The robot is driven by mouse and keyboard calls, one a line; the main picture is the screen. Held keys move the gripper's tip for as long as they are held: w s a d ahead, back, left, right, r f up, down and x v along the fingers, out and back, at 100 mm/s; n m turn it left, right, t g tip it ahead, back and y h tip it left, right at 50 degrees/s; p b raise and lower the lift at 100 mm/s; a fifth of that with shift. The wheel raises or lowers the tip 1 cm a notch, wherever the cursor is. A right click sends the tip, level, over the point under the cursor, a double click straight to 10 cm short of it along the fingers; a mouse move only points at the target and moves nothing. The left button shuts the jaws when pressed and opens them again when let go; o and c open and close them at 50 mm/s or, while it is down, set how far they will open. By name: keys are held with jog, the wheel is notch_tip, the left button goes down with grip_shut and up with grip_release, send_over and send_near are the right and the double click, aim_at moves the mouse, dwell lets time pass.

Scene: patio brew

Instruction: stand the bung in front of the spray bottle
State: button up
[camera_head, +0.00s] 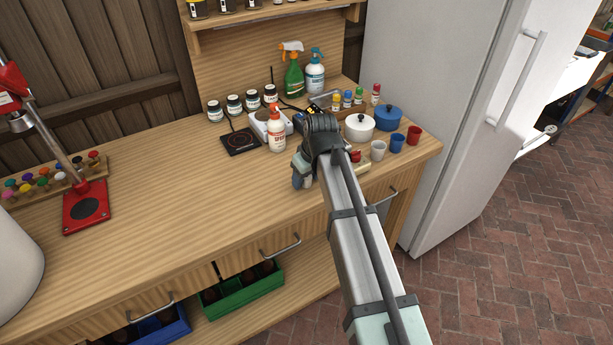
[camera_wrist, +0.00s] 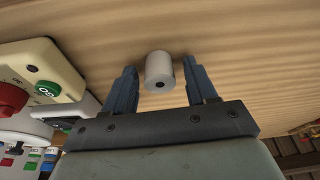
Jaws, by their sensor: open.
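The bung (camera_wrist: 160,70), a pale grey cylinder with a dark hole in its end face, is on the wooden bench in the wrist view. My gripper (camera_wrist: 161,78) is open, one blue-grey finger on each side of the bung, with a gap visible on both sides. In the head view my gripper (camera_head: 301,176) is low over the bench near its front edge; the bung is not visible there. A green spray bottle with an orange trigger (camera_head: 293,78) stands at the back of the bench. A white and blue bottle with a blue spray top (camera_head: 315,76) stands to its right.
A white bottle with a red cap (camera_head: 277,133) and a black hot plate (camera_head: 240,141) stand left of my wrist. A white pot (camera_head: 360,127), blue pot (camera_head: 388,117) and several cups stand right. In the wrist view a cream box with a red knob (camera_wrist: 42,82) is close left.

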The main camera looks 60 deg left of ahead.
jog(key=shift+r, duration=0.1)
jog(key=v, duration=1.2)
